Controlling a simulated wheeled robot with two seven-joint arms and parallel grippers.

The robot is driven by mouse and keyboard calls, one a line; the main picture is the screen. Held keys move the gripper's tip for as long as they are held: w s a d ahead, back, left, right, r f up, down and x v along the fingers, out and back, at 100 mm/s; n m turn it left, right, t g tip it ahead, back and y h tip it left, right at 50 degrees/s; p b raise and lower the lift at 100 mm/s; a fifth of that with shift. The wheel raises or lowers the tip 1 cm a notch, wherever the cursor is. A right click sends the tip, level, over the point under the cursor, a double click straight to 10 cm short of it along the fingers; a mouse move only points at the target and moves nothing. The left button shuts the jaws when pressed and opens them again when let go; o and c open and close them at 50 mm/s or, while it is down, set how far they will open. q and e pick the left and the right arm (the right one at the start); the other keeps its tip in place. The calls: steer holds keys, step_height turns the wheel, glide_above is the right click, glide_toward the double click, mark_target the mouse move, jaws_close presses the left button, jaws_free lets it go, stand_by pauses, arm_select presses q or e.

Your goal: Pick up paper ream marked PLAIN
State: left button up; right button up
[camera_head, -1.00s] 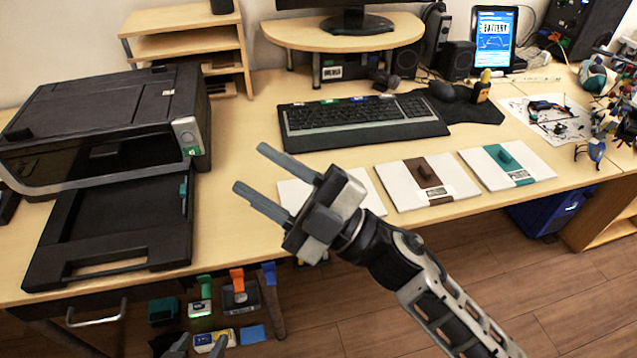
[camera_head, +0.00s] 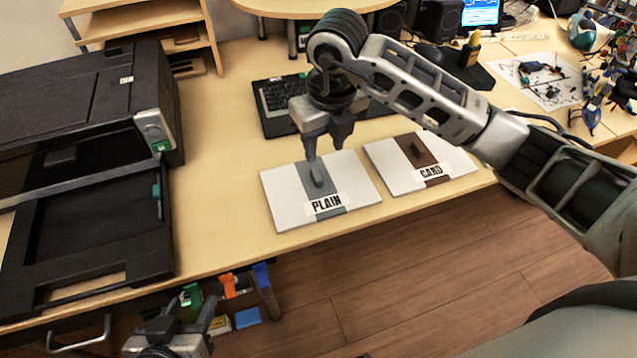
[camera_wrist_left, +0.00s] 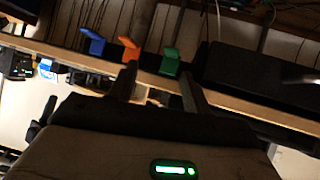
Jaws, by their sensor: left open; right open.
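The paper ream marked PLAIN (camera_head: 282,195) lies flat on the desk in the head view, white with a grey band, a label and a small dark grip on top. My right gripper (camera_head: 323,153) points down just above that grip, its fingers close to it; I cannot tell whether they touch it. It is open and holds nothing that I can see. My left gripper (camera_head: 190,312) is low at the bottom left, below the desk edge, open and empty. Its fingers also show in the left wrist view (camera_wrist_left: 157,85).
A ream marked CARD (camera_head: 393,168) with a brown band lies just right of PLAIN. A black printer (camera_head: 85,105) with its tray out stands at the left. A keyboard (camera_head: 275,103) lies behind the reams. Coloured-handled items (camera_head: 228,285) hang below the desk's front edge.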

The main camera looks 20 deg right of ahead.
mark_target(319, 179)
steer(key=f, duration=0.6)
steer(key=w+f, duration=0.1)
steer(key=f, duration=0.2)
steer(key=shift+a+f, duration=0.3)
steer(key=shift+f, duration=0.05)
jaws_close()
